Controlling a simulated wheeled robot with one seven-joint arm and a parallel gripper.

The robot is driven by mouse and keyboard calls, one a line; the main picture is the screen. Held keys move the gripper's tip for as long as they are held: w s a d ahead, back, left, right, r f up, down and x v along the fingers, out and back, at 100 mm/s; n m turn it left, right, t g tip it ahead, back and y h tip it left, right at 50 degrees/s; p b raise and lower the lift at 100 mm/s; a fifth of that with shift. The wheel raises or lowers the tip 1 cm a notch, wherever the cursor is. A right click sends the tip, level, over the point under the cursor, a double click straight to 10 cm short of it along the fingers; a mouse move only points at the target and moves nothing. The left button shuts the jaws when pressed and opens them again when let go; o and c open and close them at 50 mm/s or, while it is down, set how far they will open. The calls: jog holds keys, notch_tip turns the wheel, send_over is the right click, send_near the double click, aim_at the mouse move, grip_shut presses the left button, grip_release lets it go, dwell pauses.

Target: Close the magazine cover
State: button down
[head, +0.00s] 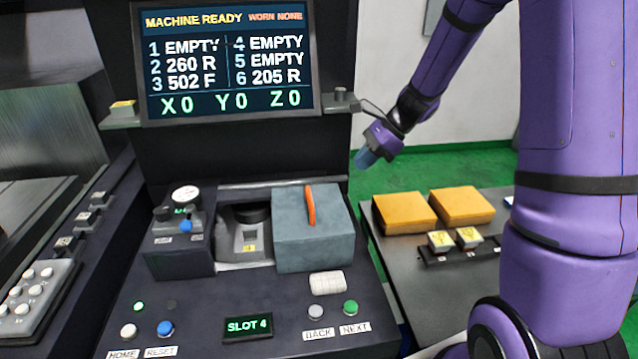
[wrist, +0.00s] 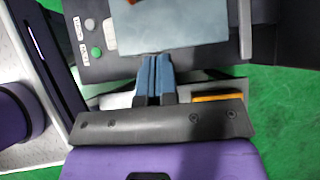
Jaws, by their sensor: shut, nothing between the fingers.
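The magazine cover (head: 312,236) is a grey-blue box with an orange handle (head: 310,205) on top. It stands at the right of the magazine opening (head: 246,235), which is uncovered and shows a dark round part and a yellow label. My gripper (head: 366,158) is above and to the right of the cover, apart from it, with its blue fingers shut and empty. In the wrist view my gripper (wrist: 155,62) points toward a pale grey-blue surface, which looks like the cover (wrist: 170,25); any gap there is hard to judge.
A screen (head: 228,60) reading MACHINE READY stands behind. A gauge block (head: 178,240) sits left of the opening. Buttons and a SLOT 4 display (head: 247,327) are in front. A side table (head: 425,290) at right holds yellow blocks (head: 404,213). Open air surrounds my gripper.

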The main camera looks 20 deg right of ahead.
send_near(320, 210)
jog(key=shift+w+a+f, duration=0.1)
jog(key=shift+a+f, duration=0.2)
jog(key=shift+a, duration=0.2)
jog(key=shift+w+a+f, duration=0.1)
jog(key=shift+a+f, duration=0.25)
jog(key=shift+a, duration=0.15)
jog(key=shift+w+a+f, duration=0.1)
jog(key=shift+a, duration=0.5)
jog(key=shift+w+a+f, duration=0.1)
jog(key=shift+a, duration=0.5)
jog(key=shift+w+a+f, duration=0.15)
jog(key=shift+w+a, duration=0.05)
jog(key=shift+a, duration=0.5)
jog(key=shift+a, duration=0.1)
jog(key=w+a, duration=0.3)
jog(key=a, duration=1.3)
jog(key=shift+a, duration=0.4)
jog(key=shift+w, duration=0.15)
